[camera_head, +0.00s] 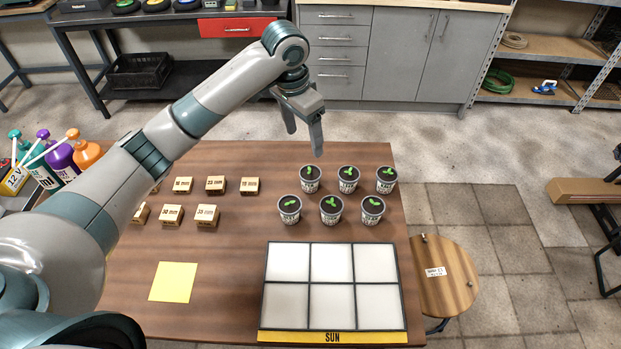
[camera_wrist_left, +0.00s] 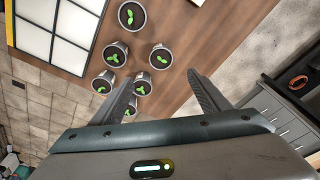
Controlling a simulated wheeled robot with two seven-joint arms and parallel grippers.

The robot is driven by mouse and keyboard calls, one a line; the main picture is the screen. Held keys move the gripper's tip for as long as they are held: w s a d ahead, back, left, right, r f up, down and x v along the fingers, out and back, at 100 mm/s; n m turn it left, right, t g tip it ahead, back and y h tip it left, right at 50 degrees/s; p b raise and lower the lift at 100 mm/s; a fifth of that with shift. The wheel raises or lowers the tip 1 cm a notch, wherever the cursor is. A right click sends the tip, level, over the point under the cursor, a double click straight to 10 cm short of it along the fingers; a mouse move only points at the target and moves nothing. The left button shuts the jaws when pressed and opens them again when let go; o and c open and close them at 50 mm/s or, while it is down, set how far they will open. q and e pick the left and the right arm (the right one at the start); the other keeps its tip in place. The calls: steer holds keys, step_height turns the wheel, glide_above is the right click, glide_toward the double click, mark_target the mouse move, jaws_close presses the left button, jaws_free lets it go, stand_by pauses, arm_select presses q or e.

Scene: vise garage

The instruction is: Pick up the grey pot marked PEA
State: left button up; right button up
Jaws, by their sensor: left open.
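Several grey pots with dark soil and green seedlings stand in two rows on the wooden table (camera_head: 230,245). The back row has a left pot (camera_head: 310,179), a middle pot (camera_head: 347,179) and a right pot (camera_head: 386,180). The front row has a left pot (camera_head: 289,209), a middle pot (camera_head: 331,209) and a right pot (camera_head: 372,210). Their labels are too small to read, so I cannot tell which is marked PEA. My left gripper (camera_head: 304,142) is open and empty, above the table's back edge behind the pots. In the left wrist view, one pot (camera_wrist_left: 160,57) shows between and beyond the fingers.
A white six-cell tray (camera_head: 333,290) marked SUN lies in front of the pots. Labelled wooden blocks (camera_head: 206,216) and a yellow note (camera_head: 173,282) are on the left. Coloured bottles (camera_head: 60,157) stand at far left. A round stool (camera_head: 445,275) is right of the table.

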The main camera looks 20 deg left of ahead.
arm_select(q)
steer(key=p, duration=0.3)
glide_above(310, 173)
steer(key=f, duration=1)
steer(key=shift+s+f, duration=0.1)
steer(key=shift+s, duration=0.3)
steer(key=shift+w+f, duration=0.1)
steer(key=shift+f, duration=0.55)
steer(key=shift+f+p, duration=0.75)
steer(key=shift+p, duration=0.05)
steer(key=shift+w+f+p, duration=0.25)
steer(key=shift+f+p, duration=0.15)
steer(key=shift+f, duration=1.45)
steer(key=shift+w, duration=0.1)
steer(key=c, duration=1.2)
